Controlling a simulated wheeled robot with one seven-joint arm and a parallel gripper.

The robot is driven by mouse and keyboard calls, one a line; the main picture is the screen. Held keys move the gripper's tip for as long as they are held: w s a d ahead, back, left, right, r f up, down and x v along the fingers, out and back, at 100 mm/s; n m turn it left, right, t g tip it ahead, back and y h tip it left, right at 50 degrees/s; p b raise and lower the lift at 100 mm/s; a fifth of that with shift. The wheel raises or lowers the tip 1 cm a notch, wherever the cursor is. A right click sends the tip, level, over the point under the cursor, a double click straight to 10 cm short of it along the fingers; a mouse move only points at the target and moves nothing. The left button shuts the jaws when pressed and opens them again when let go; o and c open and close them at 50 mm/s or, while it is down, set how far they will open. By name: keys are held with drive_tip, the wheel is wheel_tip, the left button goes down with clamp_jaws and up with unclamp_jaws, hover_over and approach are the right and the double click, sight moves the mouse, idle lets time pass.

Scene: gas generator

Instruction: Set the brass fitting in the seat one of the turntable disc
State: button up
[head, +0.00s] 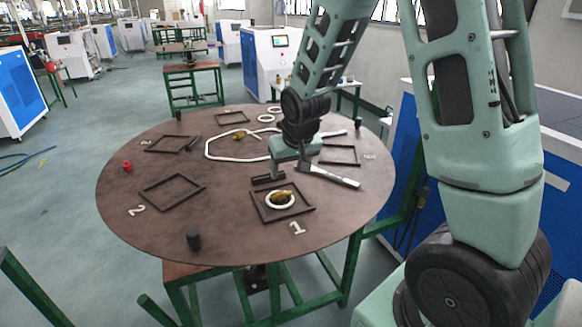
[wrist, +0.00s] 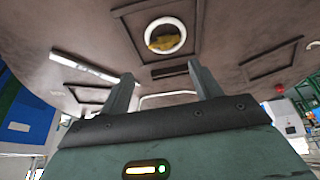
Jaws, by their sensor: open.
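The round brown turntable disc (head: 150,215) bears several dark square frames. Seat one (head: 311,209) is the frame beside the white "1" at the near right. A white ring (head: 270,205) lies inside it, with a brass fitting (head: 282,196) lying on or in the ring; I cannot tell how deep it sits. The fitting also shows in the wrist view (wrist: 161,42) inside the ring, beyond the fingertips. A second brass fitting (head: 239,135) lies farther back on the disc. My gripper (head: 289,171) is open and empty, behind seat one and apart from the fitting there.
A pale bar-shaped tool (head: 332,177) lies right of my gripper. A dark block (head: 268,179) lies just behind seat one. A white hose (head: 208,147), more white rings (head: 266,118), a red piece (head: 127,167) and a dark cylinder (head: 193,241) are on the disc. The front left is mostly clear.

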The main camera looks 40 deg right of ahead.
drive_tip(key=s+a+r+n+g+y, duration=0.1)
drive_tip(key=s+a+r+n, duration=0.15)
drive_tip(key=s+a, duration=0.55)
drive_tip(key=s+a+r+n+g+y, duration=0.1)
drive_tip(key=s+a+n, duration=0.2)
drive_tip(key=a, duration=0.8)
drive_tip(key=s+a+n+g, duration=0.1)
drive_tip(key=s+a+n, duration=0.1)
drive_tip(key=s, duration=0.5)
drive_tip(key=s+a+n+g, duration=0.1)
drive_tip(key=s+a+n, duration=0.2)
drive_tip(key=s+a, duration=0.2)
drive_tip(key=s, duration=0.3)
drive_tip(key=shift+r+b, duration=0.2)
drive_tip(key=shift+b, duration=0.1)
drive_tip(key=shift+n, duration=0.25)
